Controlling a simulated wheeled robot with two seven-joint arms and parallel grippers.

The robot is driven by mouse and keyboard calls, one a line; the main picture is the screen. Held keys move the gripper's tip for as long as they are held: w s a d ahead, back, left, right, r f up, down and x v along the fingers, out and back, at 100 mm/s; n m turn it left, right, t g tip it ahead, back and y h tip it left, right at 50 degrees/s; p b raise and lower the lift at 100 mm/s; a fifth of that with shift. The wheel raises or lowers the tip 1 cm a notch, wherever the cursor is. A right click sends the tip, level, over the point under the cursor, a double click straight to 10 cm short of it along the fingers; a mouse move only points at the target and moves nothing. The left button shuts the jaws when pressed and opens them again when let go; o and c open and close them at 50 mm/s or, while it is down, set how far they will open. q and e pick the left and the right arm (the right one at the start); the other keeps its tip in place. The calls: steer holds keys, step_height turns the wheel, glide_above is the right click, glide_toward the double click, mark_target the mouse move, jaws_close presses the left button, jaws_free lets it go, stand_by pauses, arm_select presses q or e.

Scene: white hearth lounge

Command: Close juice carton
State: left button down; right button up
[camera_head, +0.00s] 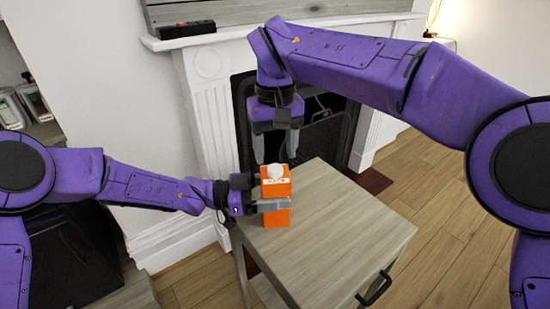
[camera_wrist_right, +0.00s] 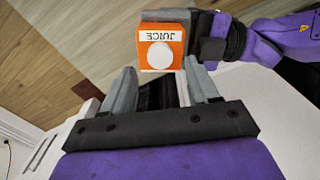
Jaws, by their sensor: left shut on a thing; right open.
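The orange juice carton (camera_head: 276,214) stands upright on the wooden side table (camera_head: 345,240). A white round cap (camera_head: 276,171) sits on its top, and I cannot tell whether it is screwed tight. My left gripper (camera_head: 272,204) is shut around the carton's body from the left. My right gripper (camera_head: 275,148) points down above the carton, open and empty, apart from the cap. In the right wrist view the carton's top (camera_wrist_right: 162,48) shows the word JUICE and the cap beyond the two open fingertips (camera_wrist_right: 160,88).
The table is bare to the right of the carton, with a dark drawer handle (camera_head: 374,289) at its front. A white fireplace surround (camera_head: 207,95) stands behind. A shelf with bottles (camera_head: 30,105) is at the far left.

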steer(key=shift+r, duration=0.5)
